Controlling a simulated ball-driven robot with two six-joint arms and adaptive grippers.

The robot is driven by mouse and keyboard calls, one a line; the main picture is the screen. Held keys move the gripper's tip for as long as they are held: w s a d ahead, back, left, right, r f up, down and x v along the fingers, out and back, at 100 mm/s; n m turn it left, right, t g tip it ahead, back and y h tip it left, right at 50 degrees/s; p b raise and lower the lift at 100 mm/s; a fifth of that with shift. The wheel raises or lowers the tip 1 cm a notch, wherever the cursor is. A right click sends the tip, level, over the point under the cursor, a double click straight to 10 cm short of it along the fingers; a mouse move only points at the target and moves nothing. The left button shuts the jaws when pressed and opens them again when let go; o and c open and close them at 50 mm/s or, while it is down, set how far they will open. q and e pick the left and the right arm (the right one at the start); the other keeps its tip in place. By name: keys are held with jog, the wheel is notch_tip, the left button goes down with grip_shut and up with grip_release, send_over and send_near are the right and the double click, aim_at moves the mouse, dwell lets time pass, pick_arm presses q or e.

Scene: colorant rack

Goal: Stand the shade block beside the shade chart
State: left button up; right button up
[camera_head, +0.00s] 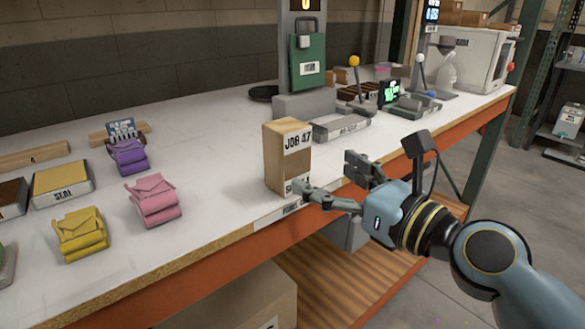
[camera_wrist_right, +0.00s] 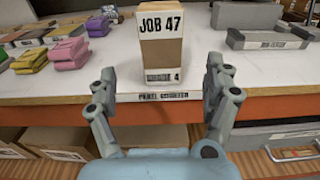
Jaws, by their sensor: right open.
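A tan upright block (camera_head: 287,158) labelled JOB 47 stands near the front edge of the white bench; I take it as the shade block. It also stands upright in the right wrist view (camera_wrist_right: 160,45), straight ahead and centred between the fingers. My right gripper (camera_head: 327,174) is open and empty at the bench's front edge, close to the block's right side in the head view. Whether a finger touches the block, I cannot tell. A small blue printed card in a wooden holder (camera_head: 118,133) stands at the back left; whether it is the shade chart, I cannot tell. My left gripper is not in view.
Yellow (camera_head: 82,234), pink (camera_head: 154,200) and purple (camera_head: 127,156) bundles lie left of the block. White bench surface (camera_head: 215,175) is clear between bundles and block.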

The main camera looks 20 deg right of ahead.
aim_at(297, 147)
jog(key=w, duration=0.1)
jog(key=w+a+r, duration=0.1)
jog(key=w, duration=0.1)
jog(key=w+a+r, duration=0.1)
jog(key=shift+w, duration=0.4)
jog(key=x, duration=0.5)
jog(key=shift+w+d+r, duration=0.1)
jog(key=shift+w+r, duration=0.25)
jog(key=shift+w, duration=0.05)
jog(key=shift+c, duration=0.4)
jog(key=shift+r, duration=0.1)
jog(key=c, duration=1.5)
